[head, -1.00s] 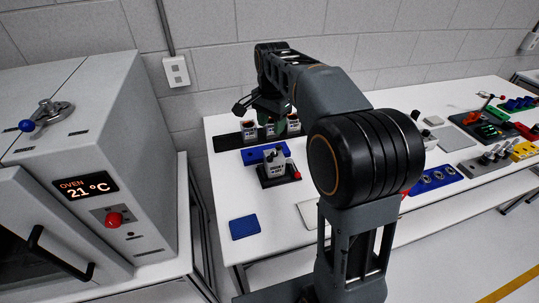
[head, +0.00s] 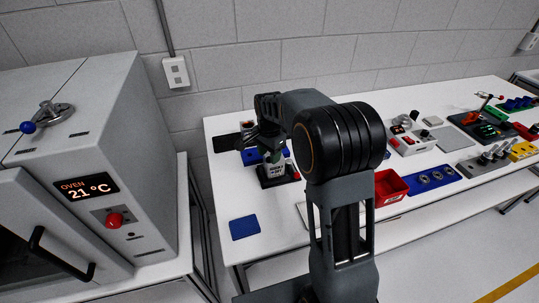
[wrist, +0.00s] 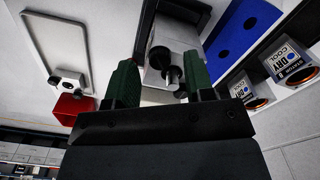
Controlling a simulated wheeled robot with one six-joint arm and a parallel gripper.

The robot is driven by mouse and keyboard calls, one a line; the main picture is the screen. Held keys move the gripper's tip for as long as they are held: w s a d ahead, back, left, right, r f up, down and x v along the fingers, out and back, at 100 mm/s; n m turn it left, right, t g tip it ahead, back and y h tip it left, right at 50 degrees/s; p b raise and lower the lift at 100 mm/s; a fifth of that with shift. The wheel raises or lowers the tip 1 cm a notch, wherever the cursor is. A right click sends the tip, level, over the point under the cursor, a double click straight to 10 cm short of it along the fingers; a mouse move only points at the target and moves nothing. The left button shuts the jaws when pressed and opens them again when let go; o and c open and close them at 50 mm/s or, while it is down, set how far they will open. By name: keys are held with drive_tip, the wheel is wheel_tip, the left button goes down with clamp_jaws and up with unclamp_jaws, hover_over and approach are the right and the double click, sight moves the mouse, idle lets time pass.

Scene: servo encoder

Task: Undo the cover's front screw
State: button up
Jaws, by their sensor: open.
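The grey-white servo unit (wrist: 188,38) sits in a black fixture (head: 279,180) on the white table, near its left end. In the wrist view two dark, round screw-like knobs show on its cover, an upper one (wrist: 160,57) and a lower one (wrist: 174,75). I cannot tell for certain which is the front screw. My gripper (wrist: 158,72) is open, with its green fingers on either side of the knobs and apart from them. In the head view my gripper (head: 268,150) is just above the unit and hides much of it.
A blue block with holes (wrist: 232,28) and labelled units (wrist: 290,65) stand close behind the fixture. A red bin (head: 391,187) lies right of my arm. A blue pad (head: 244,227) lies at the table's front left. The oven (head: 95,180) stands left of the table.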

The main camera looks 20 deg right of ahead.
drive_tip(key=shift+f, duration=0.55)
drive_tip(key=shift+c, duration=0.3)
clamp_jaws()
